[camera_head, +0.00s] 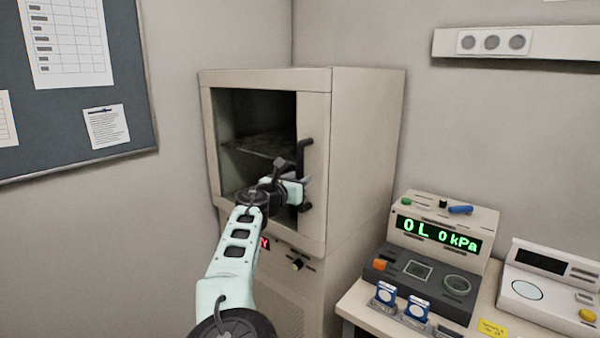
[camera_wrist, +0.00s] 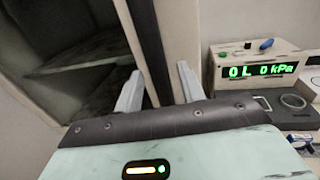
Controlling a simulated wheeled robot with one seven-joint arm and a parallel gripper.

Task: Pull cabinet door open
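The beige cabinet (camera_head: 365,150) stands against the back wall. Its front door (camera_head: 314,225) has a large dark window and looks shut in the head view. A black vertical handle (camera_head: 301,158) is on the door's right side. My gripper (camera_head: 302,185) is at the handle's lower half. In the wrist view, the fingers of my gripper (camera_wrist: 158,88) are apart, one on each side of the dark handle (camera_wrist: 148,45). A strip of beige shows between the handle and the right finger, so the fingers do not look closed on it. Finger contact is partly hidden by my gripper's body.
Right of the cabinet, a bench (camera_head: 357,305) carries a device with a green display (camera_head: 436,235) and a white scale-like device (camera_head: 540,290). A shelf (camera_head: 262,146) shows behind the window. A pinboard (camera_head: 140,95) hangs on the left wall. Space left of the cabinet looks clear.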

